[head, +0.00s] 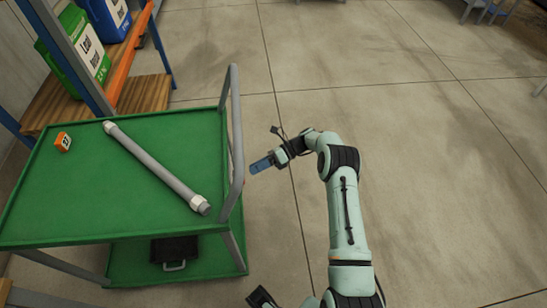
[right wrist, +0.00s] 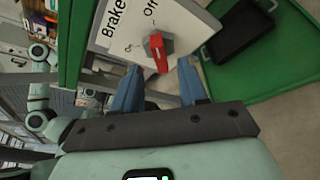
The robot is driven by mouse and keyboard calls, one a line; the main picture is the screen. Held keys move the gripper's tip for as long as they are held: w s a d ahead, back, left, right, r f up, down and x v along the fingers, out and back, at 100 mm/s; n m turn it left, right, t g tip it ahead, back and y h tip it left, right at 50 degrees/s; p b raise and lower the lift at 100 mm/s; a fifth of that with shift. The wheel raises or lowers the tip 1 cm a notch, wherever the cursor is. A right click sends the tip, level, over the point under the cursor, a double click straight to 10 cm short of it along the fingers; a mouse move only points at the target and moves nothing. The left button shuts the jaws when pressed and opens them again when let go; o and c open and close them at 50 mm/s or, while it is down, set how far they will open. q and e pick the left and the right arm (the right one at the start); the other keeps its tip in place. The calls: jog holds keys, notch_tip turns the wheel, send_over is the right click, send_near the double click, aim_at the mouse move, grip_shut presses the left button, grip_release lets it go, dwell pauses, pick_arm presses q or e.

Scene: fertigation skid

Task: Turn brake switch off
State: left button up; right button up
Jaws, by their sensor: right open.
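The brake switch is a red knob (right wrist: 157,52) on a light panel (right wrist: 180,22) marked "Brake", "On" and "Off", seen in the right wrist view. The red bar of the knob runs roughly up and down in the picture; I cannot tell which end is its pointer. My right gripper (right wrist: 160,88) is open, with its two blue fingers apart and the knob just beyond the gap between them. Nothing is held. In the head view the right gripper (head: 262,165) is beside the cart's handle end; the switch panel cannot be made out there. My left gripper cannot be identified.
The green cart (head: 75,205) has a grey push handle (head: 236,125) close to my right gripper. A grey pipe (head: 155,165) and an orange device (head: 63,142) lie on top. A black case (head: 174,250) sits on the lower shelf.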

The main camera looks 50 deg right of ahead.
jog(key=b+v, duration=0.1)
jog(key=v, duration=0.8)
jog(key=shift+d+r, duration=0.2)
